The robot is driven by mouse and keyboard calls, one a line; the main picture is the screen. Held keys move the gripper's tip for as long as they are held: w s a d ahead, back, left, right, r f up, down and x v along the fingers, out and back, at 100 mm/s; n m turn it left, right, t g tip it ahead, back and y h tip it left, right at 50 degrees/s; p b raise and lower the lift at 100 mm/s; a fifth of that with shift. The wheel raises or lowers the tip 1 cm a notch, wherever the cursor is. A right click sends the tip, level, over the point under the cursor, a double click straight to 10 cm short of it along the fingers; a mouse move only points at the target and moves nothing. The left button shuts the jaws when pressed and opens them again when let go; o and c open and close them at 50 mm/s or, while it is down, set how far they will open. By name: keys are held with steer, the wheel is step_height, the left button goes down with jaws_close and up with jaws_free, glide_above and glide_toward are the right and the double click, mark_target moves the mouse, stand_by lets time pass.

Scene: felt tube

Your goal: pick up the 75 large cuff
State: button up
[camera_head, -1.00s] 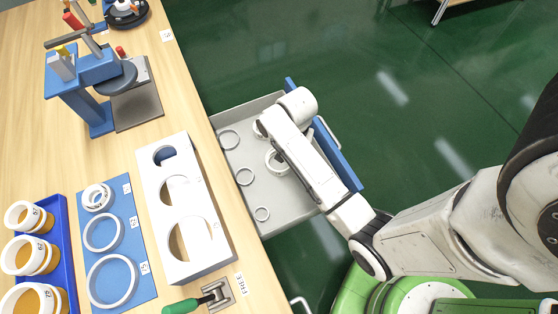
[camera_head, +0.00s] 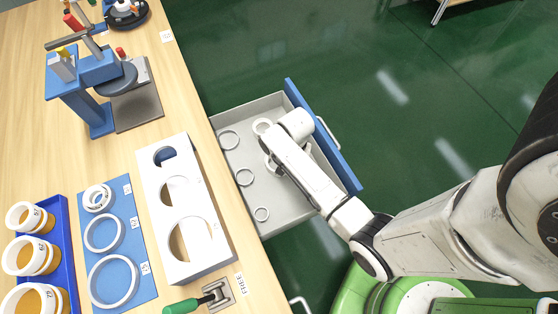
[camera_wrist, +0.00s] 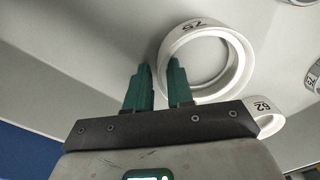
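My gripper (camera_wrist: 160,72) is open in the wrist view, its two green fingers apart. A second white cuff marked 62 (camera_wrist: 268,118) sits partly behind the gripper's mount. A cuff at the right edge (camera_wrist: 314,78) bears a partly cut-off mark that may read 75. The fingers are hidden there.
The grey drawer (camera_head: 278,210) has a blue front (camera_head: 340,165) and holds several smaller rings (camera_head: 245,184) on its left side. On the table are a white holed block (camera_head: 205,258), a blue mat with rings (camera_head: 138,230) and a blue tray of orange cups (camera_head: 66,240).

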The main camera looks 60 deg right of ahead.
jaws_close()
steer(key=shift+r, duration=0.1)
